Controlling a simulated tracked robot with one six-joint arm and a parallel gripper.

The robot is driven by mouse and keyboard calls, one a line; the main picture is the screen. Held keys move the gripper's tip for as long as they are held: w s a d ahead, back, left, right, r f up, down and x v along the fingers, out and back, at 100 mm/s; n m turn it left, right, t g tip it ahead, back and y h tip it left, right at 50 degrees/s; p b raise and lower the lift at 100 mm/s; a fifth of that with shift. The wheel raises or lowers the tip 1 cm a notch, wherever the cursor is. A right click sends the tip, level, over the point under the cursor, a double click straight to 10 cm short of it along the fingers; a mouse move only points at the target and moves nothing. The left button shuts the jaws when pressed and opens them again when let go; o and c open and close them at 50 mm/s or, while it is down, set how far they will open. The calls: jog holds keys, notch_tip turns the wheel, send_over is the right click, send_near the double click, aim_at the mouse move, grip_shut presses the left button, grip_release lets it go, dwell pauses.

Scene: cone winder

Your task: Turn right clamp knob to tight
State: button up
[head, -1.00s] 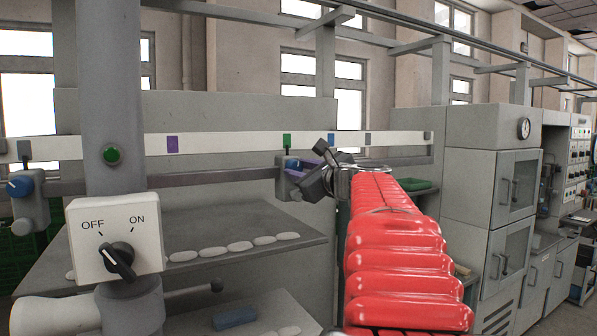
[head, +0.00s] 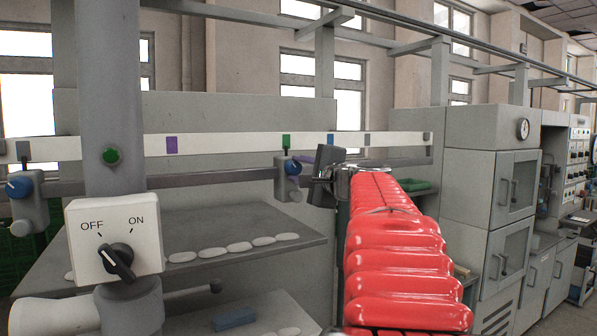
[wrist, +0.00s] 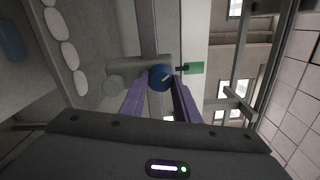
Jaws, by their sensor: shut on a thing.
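The right clamp knob is blue with a pale mark (head: 292,167) and sits on a grey clamp body (head: 288,188) on the rail. In the wrist view the knob (wrist: 159,77) lies between the tips of my two purple fingers. My gripper (wrist: 158,82) is shut on it, reaching in from the right in the head view (head: 298,163). The mark on the knob slants in the wrist view. I see no label for tight. A green marker (head: 286,141) on the white strip is just above the clamp.
A left clamp with a blue knob (head: 18,187) is at the far left. A grey post with an OFF/ON switch box (head: 115,238) stands in front of the rail. A shelf (head: 215,228) with several white oval pieces is below. Grey cabinets (head: 490,190) stand at the right.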

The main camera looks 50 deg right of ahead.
jog(key=shift+f+n, duration=0.15)
jog(key=shift+n, duration=0.15)
jog(key=o, duration=1)
jog(key=shift+o, duration=0.2)
jog(key=v, duration=1.4)
jog(key=shift+w, duration=0.1)
